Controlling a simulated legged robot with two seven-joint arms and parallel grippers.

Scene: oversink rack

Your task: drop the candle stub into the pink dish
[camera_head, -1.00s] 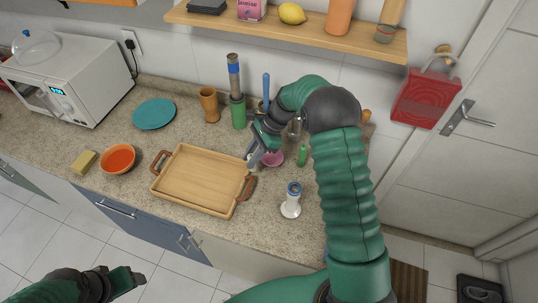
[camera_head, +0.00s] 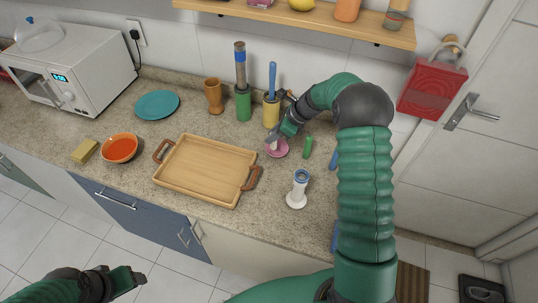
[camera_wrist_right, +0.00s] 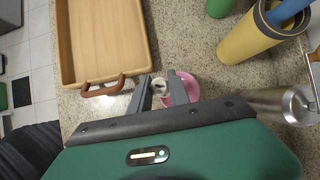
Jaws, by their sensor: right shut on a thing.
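The pink dish (camera_head: 277,150) lies on the counter to the right of the wooden tray. It also shows in the right wrist view (camera_wrist_right: 186,86), partly hidden by a finger. My right gripper (camera_head: 274,140) is over the dish, its fingers pointing down. It is shut on the small whitish candle stub (camera_wrist_right: 160,84), which shows between the fingertips, beside or above the dish's edge; the height gap is hard to tell. My left gripper (camera_head: 132,281) is low at the left, away from the counter; its jaw opening is unclear.
The wooden tray (camera_head: 165,176) is empty. Behind the dish stand a yellow cup (camera_head: 271,114) and a green cup (camera_head: 243,106) with tall things inside. A white stand (camera_head: 298,190) is in front, and a small green object (camera_head: 308,147) lies right of the dish.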

